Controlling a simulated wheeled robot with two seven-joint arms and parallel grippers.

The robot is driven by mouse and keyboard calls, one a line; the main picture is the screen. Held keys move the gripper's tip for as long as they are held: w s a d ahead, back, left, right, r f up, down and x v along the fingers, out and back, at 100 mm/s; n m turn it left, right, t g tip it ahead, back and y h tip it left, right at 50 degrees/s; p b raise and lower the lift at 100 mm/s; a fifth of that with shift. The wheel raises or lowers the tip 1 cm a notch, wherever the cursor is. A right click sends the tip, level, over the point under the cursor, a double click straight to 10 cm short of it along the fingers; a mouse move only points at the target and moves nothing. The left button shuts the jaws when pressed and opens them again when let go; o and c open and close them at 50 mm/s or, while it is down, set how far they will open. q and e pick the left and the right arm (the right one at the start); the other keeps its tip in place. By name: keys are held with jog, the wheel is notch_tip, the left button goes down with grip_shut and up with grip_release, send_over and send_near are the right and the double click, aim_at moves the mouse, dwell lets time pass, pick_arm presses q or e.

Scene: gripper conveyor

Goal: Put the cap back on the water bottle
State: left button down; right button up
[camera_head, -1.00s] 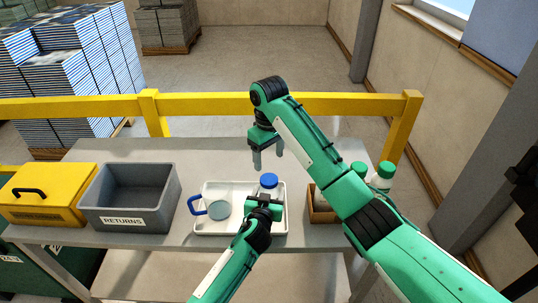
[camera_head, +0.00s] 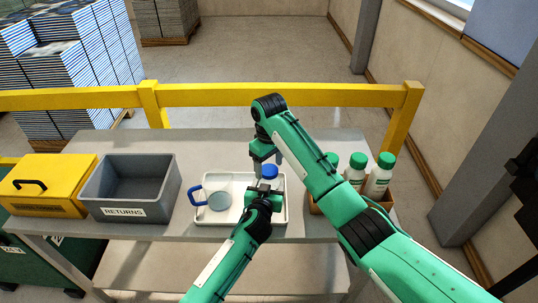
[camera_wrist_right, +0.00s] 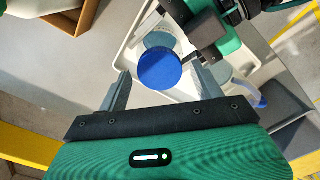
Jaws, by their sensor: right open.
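The water bottle (camera_wrist_right: 157,40) is pale and stands on the white tray; in the head view it is mostly hidden behind my left gripper. The blue cap (camera_head: 269,171) sits at the bottle's top; I cannot tell whether it is fully seated. It also shows from above in the right wrist view (camera_wrist_right: 160,70). My left gripper (camera_head: 265,187) is closed around the bottle below the cap. My right gripper (camera_head: 264,159) is open, pointing down over the cap. In the right wrist view its fingers (camera_wrist_right: 159,84) stand on either side of the cap, with gaps.
A grey RETURNS bin (camera_head: 126,213) and a yellow box (camera_head: 45,205) are further left. Green-capped bottles (camera_head: 380,175) stand in a box at right. A yellow rail (camera_head: 240,95) runs behind.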

jog(key=shift+f, duration=0.45)
jog(key=shift+c, duration=0.2)
jog(key=c, duration=1)
jog(key=m, duration=0.4)
jog(key=shift+m, duration=0.4)
jog(key=o, duration=1.1)
jog(key=shift+r, duration=0.1)
jog(key=shift+r, duration=2.2)
jog(key=shift+r, duration=0.1)
jog(key=shift+c, duration=0.3)
